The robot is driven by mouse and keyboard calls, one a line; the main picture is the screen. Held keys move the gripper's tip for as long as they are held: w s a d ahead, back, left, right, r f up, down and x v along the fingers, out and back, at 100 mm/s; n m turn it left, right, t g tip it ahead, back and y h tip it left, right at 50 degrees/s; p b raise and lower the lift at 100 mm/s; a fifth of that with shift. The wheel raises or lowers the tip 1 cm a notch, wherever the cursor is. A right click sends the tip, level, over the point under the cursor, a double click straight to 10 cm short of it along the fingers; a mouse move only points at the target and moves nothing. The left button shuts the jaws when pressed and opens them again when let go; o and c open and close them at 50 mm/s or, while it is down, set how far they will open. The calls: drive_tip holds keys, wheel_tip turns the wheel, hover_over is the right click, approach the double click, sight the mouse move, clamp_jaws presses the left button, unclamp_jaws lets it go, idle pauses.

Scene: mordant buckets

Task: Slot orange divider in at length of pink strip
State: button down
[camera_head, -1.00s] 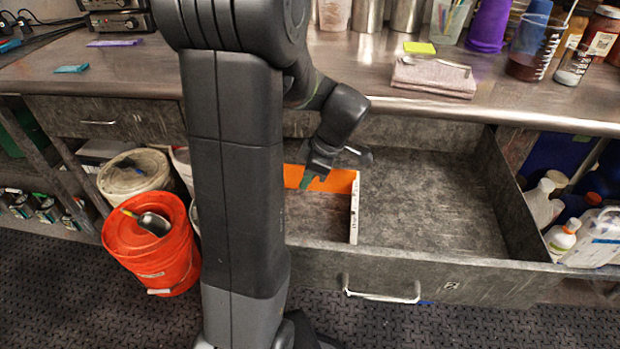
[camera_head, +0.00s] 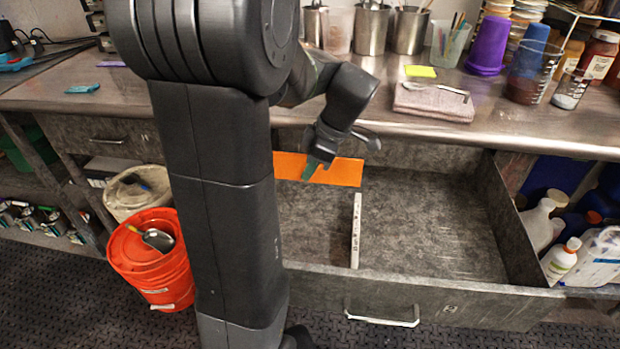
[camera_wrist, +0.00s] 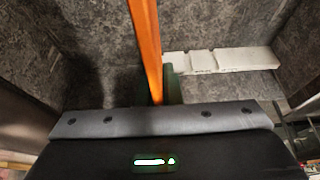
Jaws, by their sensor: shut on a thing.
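The orange divider (camera_head: 335,170) is a flat panel held upright across the back of the open drawer. My gripper (camera_head: 317,168) is shut on its upper edge. In the wrist view the orange divider (camera_wrist: 147,45) is seen edge-on between the fingers (camera_wrist: 165,88). A white notched divider (camera_head: 356,230) stands in the drawer, running front to back; it also shows in the wrist view (camera_wrist: 225,60), to the right of the orange one. The orange divider's lower edge looks above the drawer floor. I cannot make out a pink strip; my arm hides the drawer's left part.
The grey drawer (camera_head: 430,215) is pulled out, with bare floor right of the white divider. The counter (camera_head: 540,120) above holds a folded cloth (camera_head: 434,101) and cups. An orange bucket (camera_head: 150,260) stands on the floor at left. Bottles (camera_head: 562,260) stand at right.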

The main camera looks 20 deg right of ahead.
drive_tip(key=shift+r+p, duration=2.55)
drive_tip(key=shift+r, duration=1.1)
